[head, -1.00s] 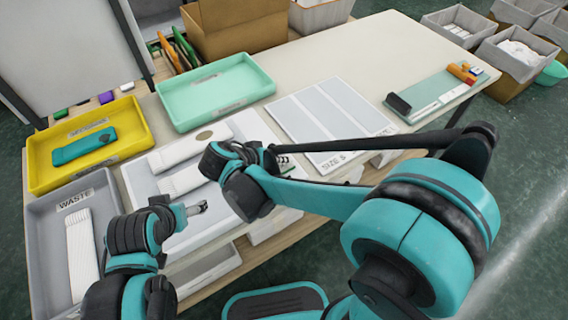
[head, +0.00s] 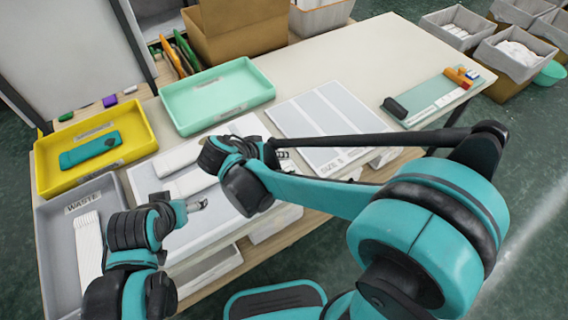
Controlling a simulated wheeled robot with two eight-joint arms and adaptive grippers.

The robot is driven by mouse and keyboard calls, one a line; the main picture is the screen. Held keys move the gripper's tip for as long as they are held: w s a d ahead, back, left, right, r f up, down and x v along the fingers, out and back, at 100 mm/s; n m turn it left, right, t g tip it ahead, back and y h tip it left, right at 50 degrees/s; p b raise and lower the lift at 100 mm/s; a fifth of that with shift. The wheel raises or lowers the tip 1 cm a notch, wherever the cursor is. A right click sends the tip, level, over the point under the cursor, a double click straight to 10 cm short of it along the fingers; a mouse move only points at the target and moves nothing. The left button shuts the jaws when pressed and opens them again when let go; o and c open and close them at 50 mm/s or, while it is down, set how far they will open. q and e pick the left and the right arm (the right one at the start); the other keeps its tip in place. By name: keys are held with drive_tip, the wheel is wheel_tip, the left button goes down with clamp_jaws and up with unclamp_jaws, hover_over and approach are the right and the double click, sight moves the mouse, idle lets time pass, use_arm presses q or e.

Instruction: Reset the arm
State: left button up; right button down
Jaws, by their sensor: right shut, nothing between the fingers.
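My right gripper (head: 283,155) is shut and empty, above the near edge of the table, between the white tray and the grey panelled board. Its thick teal and black arm crosses the view from the right. My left gripper (head: 196,206) points right over the front of the white tray (head: 218,232). Its fingertips are small in the picture, and I cannot tell whether they are open. White knitted pieces (head: 190,182) lie in the white tray, partly hidden by my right wrist.
A yellow tray (head: 47,178) holds a teal folded item (head: 90,149). A grey WASTE tray (head: 52,232) holds a white knitted piece (head: 90,247). A mint tray (head: 218,95) is empty. The panelled board (head: 325,115) lies flat. The table's back right (head: 390,55) is clear.

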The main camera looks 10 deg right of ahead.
wheel_tip(320, 180, up, 2)
drive_tip(key=shift+r+p, duration=0.25)
drive_tip(key=shift+p, duration=0.45)
drive_tip(key=shift+f, duration=0.1)
drive_tip(key=shift+s+d, duration=0.1)
drive_tip(key=shift+d, duration=0.25)
drive_tip(key=s+d+r+n+t+y, duration=0.1)
drive_tip(key=s+d+n+t+y, duration=0.1)
drive_tip(key=s+d+y, duration=0.5)
drive_tip(key=s+d, duration=0.1)
drive_tip(key=s, duration=0.3)
drive_tip(key=shift+d+r+y, duration=0.15)
drive_tip(key=shift+r+y, duration=0.15)
drive_tip(key=shift+r, duration=0.1)
